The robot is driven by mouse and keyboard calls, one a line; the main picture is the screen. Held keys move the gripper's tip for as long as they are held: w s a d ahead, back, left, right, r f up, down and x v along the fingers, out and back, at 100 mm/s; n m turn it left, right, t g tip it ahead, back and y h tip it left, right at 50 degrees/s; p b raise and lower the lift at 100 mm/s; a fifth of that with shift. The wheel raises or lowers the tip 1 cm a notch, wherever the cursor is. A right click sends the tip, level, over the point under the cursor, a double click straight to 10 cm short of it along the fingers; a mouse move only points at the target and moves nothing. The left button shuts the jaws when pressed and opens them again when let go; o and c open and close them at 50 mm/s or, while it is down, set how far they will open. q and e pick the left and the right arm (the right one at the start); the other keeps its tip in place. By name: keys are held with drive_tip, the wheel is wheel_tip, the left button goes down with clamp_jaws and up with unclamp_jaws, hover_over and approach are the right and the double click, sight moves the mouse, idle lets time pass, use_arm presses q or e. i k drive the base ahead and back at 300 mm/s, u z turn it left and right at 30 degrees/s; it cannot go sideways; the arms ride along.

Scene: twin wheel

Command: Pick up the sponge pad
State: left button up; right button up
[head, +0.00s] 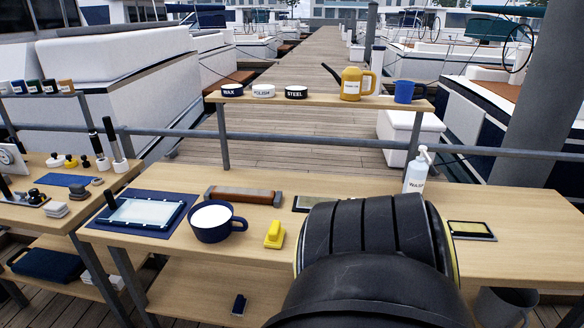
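A small yellow block with a raised grip (274,234) sits on the wooden table (330,182), right of a dark blue mug (213,223). It looks most like the sponge pad, but I cannot be sure. Small pale and grey pads (56,209) lie on the left table and could also be sponges. Nothing touches the yellow block. Neither of my grippers shows in the head view.
A blue-framed tray (145,213) on a blue mat, a brown roller (243,195), a white pump bottle (415,170) and a dark-framed pad (470,230) are on the table. A raised shelf (325,101) holds tins, a yellow can and a blue mug. The table's middle right is partly hidden.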

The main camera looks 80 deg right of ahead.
sight(276, 235)
drive_tip(key=k, duration=0.1)
drive_tip(key=z, duration=2.25)
